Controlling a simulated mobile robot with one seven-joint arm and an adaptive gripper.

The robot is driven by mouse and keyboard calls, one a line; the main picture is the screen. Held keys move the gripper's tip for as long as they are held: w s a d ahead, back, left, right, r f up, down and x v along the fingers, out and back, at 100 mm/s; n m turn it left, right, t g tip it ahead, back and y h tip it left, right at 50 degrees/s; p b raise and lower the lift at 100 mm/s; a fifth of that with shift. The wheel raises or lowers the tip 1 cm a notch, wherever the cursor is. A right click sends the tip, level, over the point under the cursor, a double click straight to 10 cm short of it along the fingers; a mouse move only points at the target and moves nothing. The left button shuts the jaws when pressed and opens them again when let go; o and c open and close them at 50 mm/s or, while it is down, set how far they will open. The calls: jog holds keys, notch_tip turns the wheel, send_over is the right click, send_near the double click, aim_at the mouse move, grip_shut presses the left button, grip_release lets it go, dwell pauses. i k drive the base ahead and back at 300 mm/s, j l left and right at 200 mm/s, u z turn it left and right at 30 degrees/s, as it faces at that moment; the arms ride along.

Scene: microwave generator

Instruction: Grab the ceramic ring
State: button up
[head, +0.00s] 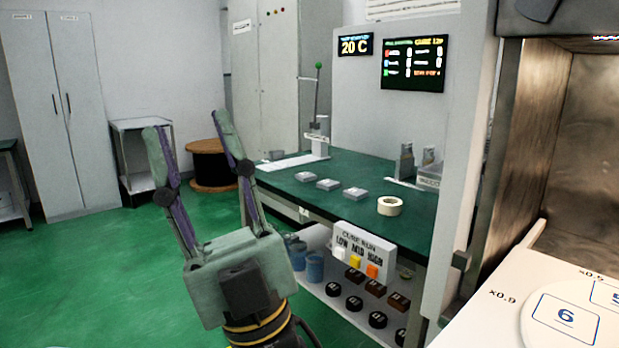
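The ceramic ring (390,206) appears to be the cream-coloured ring lying flat near the front edge of the green-topped bench (310,199). My gripper (188,124) is raised at the left of the head view, with its two long fingers pointing up and spread apart. It is open, with nothing between the fingers. In the picture it is well to the left of the ring and apart from it.
Several small grey blocks (328,184) lie on the bench left of the ring. A "CUBE RUN" button panel (362,252) sits on the bench front, above a shelf of dark pieces. A white numbered surface (510,310) is at lower right. Green floor (110,270) is clear at left.

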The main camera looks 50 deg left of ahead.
aim_at(388, 206)
jog(key=i+j+u, duration=0.25)
jog(key=j, duration=0.3)
jog(key=i+j+u, duration=0.3)
jog(key=j, duration=0.2)
jog(key=i, duration=0.1)
